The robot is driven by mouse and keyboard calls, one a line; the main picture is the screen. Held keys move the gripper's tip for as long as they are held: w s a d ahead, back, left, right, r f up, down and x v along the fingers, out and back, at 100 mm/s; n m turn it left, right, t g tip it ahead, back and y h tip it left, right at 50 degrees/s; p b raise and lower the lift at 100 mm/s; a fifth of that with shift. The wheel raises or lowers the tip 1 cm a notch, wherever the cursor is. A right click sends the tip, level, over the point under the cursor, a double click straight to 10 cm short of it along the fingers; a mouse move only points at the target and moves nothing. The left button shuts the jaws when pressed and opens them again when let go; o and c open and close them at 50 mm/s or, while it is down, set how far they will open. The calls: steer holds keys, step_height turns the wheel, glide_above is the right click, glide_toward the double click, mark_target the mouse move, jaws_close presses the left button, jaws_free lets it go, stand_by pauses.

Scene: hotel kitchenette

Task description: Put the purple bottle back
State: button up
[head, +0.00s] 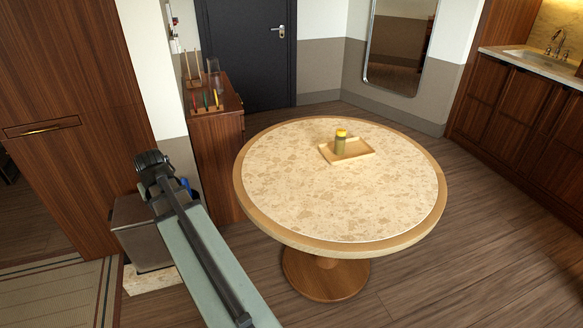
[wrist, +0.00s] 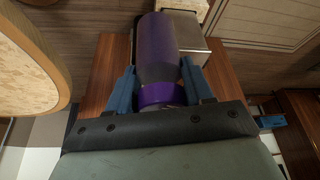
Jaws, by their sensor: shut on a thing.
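The purple bottle (wrist: 158,45) is in the wrist view, dark purple with a brighter purple band at the end near my palm. My gripper (wrist: 158,82) is shut on it, with one blue finger on each side. The bottle points away from the palm, toward the top of that view. In the head view my arm covers most of the gripper; only a bit of blue (head: 185,184) shows beside the wooden cabinet, left of the round table. The bottle cannot be made out there.
The round table (head: 290,205) carries a wooden tray (head: 363,150) with a yellow-capped bottle (head: 340,142); its near part is bare. A wooden cabinet (head: 217,150) with upright rods and small coloured items stands behind my gripper. A grey metal box (head: 140,235) is at left.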

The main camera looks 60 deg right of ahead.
steer(key=s+d+r+m+g, duration=0.1)
steer(key=s+d+m, duration=0.3)
steer(key=s+d, duration=0.5)
steer(key=s+d+r+m+g+h, duration=0.1)
steer(key=s+d+m, duration=0.3)
steer(key=d, duration=2.2)
steer(key=s+d+r+m+g+h, duration=0.1)
steer(key=s+d+m, duration=0.3)
steer(key=s+d, duration=1)
steer(key=d+r+g, duration=0.1)
steer(key=d, duration=0.2)
steer(key=shift+d, duration=0.35)
steer(key=shift+f, duration=4.95)
steer(key=shift+f, duration=0.1)
steer(key=o, duration=1.2)
steer(key=v, duration=1.2)
steer(key=shift+a, duration=0.2)
